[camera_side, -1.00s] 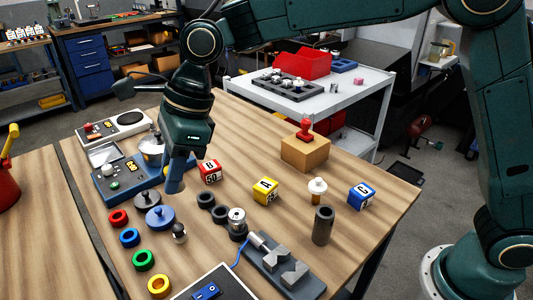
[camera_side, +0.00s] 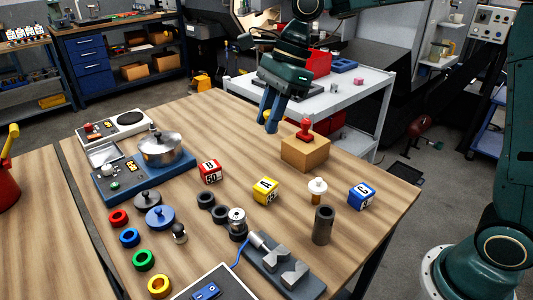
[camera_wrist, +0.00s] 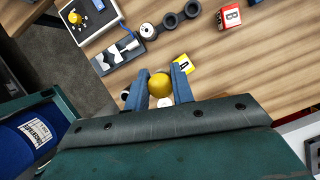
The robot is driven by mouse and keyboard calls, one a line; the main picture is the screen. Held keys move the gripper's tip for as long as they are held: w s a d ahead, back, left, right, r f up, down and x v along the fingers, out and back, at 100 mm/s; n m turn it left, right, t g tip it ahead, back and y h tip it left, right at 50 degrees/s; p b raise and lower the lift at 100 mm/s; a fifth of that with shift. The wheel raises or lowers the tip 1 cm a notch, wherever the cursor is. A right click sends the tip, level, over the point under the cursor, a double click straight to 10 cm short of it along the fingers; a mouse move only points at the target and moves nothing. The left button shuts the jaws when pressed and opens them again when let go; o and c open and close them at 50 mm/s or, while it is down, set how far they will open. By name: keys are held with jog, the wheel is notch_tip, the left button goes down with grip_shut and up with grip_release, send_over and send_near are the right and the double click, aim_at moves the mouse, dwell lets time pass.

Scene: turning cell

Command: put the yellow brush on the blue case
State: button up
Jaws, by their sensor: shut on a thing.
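My gripper (camera_side: 270,128) is shut on a small yellow thing with a rounded top, taken as the yellow brush (camera_wrist: 160,86). The rounded yellow top shows between the two blue fingers in the wrist view; the rest of it is hidden. In the side view my gripper is raised in the air, in front of the white cart and near the cardboard-coloured block. A low blue box, perhaps the blue case (camera_side: 344,65), lies on the cart's far part, apart from my gripper. I cannot tell for sure that it is the case.
A tan block (camera_side: 305,154) with a red-handled stamp (camera_side: 304,129) stands close below my gripper. A red bin (camera_side: 316,63) is on the white cart (camera_side: 372,82). Lettered cubes, a grey cylinder (camera_side: 323,225) and a pot (camera_side: 160,150) on a blue base stand on the wooden table.

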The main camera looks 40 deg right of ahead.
jog(key=s+d+r, duration=0.1)
jog(key=s+d, duration=0.5)
jog(key=d, duration=0.5)
jog(key=r, duration=0.1)
send_over(357, 192)
jog(key=d, duration=0.2)
jog(key=shift+s+a+r, duration=0.1)
jog(key=shift+s+a, duration=0.15)
jog(key=shift+s, duration=0.05)
notch_tip(357, 192, down, 16)
jog(key=shift+r, duration=0.15)
jog(key=shift+f, duration=2.15)
jog(key=shift+f, duration=0.1)
